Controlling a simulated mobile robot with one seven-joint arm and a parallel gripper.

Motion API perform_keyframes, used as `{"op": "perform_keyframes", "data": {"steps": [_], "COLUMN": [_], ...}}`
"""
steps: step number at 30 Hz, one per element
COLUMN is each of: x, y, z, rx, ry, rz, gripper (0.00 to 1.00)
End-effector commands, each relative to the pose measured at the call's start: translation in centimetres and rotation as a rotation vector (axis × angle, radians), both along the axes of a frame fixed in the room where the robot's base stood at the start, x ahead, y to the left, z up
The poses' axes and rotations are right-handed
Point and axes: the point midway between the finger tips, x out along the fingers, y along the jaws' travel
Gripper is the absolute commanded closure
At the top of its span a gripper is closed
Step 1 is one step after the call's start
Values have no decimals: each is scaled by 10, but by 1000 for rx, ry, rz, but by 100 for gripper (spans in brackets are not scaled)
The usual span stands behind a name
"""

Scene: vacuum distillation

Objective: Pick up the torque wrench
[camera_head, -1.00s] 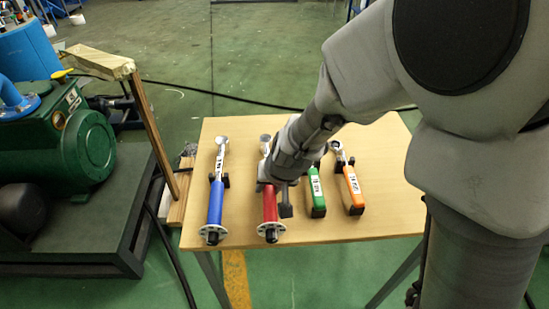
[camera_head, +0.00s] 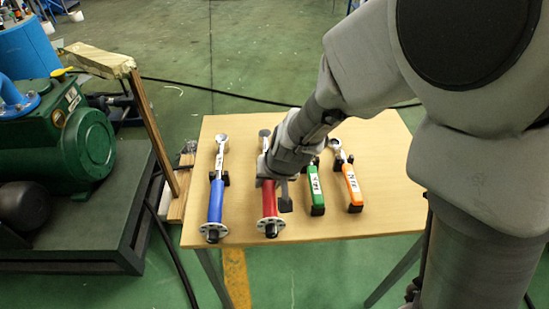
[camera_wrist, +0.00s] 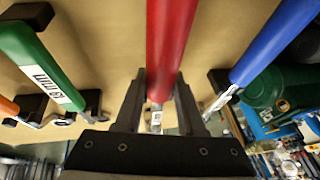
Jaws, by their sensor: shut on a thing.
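The red-handled torque wrench (camera_head: 269,203) points its round end toward the front edge of the wooden table. My gripper (camera_wrist: 160,88) is shut on it, with one finger on each side of the red handle (camera_wrist: 170,40) in the wrist view. In the head view my gripper (camera_head: 268,180) and wrist cover the middle of the wrench.
A blue wrench (camera_head: 216,200) lies to the left. A green wrench (camera_head: 315,188) and an orange one (camera_head: 352,186) lie close on the right, on black rests. The table (camera_head: 380,210) is bare at its right. A green pump (camera_head: 75,140) and wooden post (camera_head: 155,135) stand left.

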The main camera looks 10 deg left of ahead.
Motion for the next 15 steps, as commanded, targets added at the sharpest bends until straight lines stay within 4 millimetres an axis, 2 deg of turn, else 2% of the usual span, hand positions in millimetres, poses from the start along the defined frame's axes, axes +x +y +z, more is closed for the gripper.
{"op": "perform_keyframes", "data": {"steps": [1, 8, 15], "x": [2, 2, 0], "y": [1, 1, -38], "z": [11, 36, 54], "rx": [3, 4, 5], "ry": [-6, -6, -9], "rz": [-1, -2, -10], "gripper": [100, 100, 100]}}
